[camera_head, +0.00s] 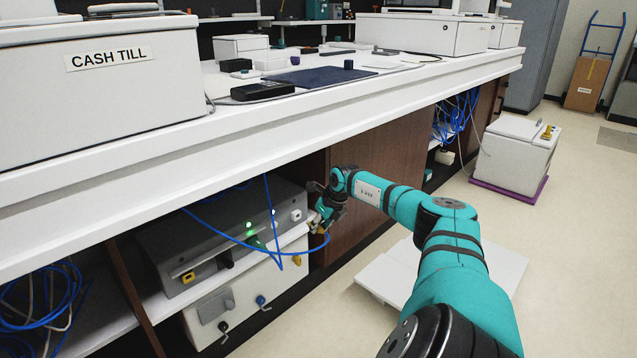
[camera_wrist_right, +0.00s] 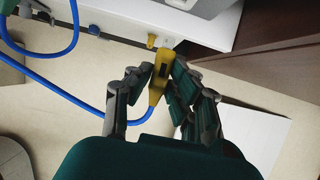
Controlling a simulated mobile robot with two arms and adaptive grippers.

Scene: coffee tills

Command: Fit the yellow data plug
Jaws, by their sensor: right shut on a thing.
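My right gripper (camera_head: 324,218) is in front of the right end of the under-counter units. In the right wrist view its fingers (camera_wrist_right: 160,84) are shut on the yellow data plug (camera_wrist_right: 160,72), with the blue cable (camera_wrist_right: 75,96) running off from its near end to the left. Just beyond the plug's far end is a small yellow fitting (camera_wrist_right: 152,41) by the white panel; I cannot tell whether they touch. In the head view the plug is mostly hidden by the gripper. My left gripper is not in view.
A grey unit (camera_head: 187,240) with a green light sits on a white box (camera_head: 242,305) with blue and black fittings. The counter edge (camera_head: 250,140) overhangs both. A brown panel (camera_head: 350,220) stands close to the right. Blue cables (camera_head: 35,300) hang lower left.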

